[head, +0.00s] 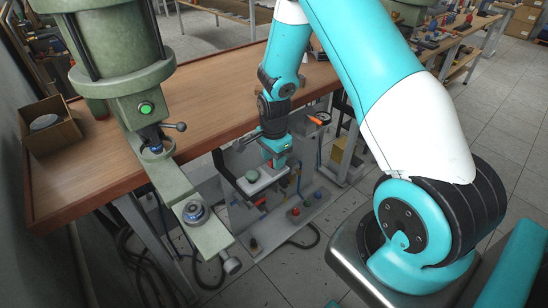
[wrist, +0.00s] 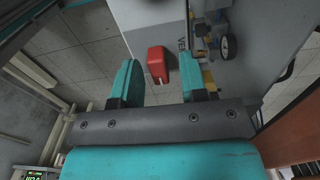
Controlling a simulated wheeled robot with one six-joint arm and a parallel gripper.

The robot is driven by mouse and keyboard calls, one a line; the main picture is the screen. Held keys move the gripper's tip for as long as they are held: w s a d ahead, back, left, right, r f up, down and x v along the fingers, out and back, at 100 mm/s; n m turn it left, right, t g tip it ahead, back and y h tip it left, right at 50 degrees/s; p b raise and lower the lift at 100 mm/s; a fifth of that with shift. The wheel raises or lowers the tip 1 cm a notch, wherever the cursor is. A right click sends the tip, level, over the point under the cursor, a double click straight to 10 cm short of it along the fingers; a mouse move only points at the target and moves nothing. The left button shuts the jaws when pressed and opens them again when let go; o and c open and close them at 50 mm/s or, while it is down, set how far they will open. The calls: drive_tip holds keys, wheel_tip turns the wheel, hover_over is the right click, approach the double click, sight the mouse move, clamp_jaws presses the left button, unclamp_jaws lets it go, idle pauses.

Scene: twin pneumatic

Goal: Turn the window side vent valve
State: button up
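The red valve handle (wrist: 157,64) shows in the wrist view, standing on a pale panel (wrist: 155,22) beside printed letters that begin "VE". My gripper (wrist: 160,78) is open, with one teal finger to the left of the handle and one to the right. A gap shows between the handle and each finger, and how far the fingertips reach past it I cannot tell. In the head view my gripper (head: 276,157) points down in front of the bench. I cannot tell which small red part there is the same handle.
A round gauge (wrist: 228,47) and brass fittings sit right of the handle. The wooden bench (head: 205,100) is behind my arm. A green press (head: 118,45) stands at left, its lower arm (head: 205,237) jutting forward. Hoses lie on the floor below.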

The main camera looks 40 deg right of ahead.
drive_tip(key=shift+r, duration=0.1)
wheel_tip(320, 180, up, 17)
drive_tip(key=shift+b, duration=0.45)
drive_tip(key=shift+r, duration=0.1)
idle(0.5)
drive_tip(key=s+a+r+n+y, duration=0.1)
drive_tip(key=s+a+r+n, duration=0.35)
drive_tip(key=a+n, duration=0.3)
drive_tip(key=s+a+r+n+y, duration=0.1)
drive_tip(key=s+a+r+n, duration=0.2)
drive_tip(key=s+a+n, duration=0.4)
drive_tip(key=s+a+r+n+y, duration=0.2)
drive_tip(key=s+a+n, duration=0.6)
drive_tip(key=s+n, duration=0.2)
drive_tip(key=shift+s+r, duration=0.35)
drive_tip(key=shift+s, duration=0.25)
idle(3.1)
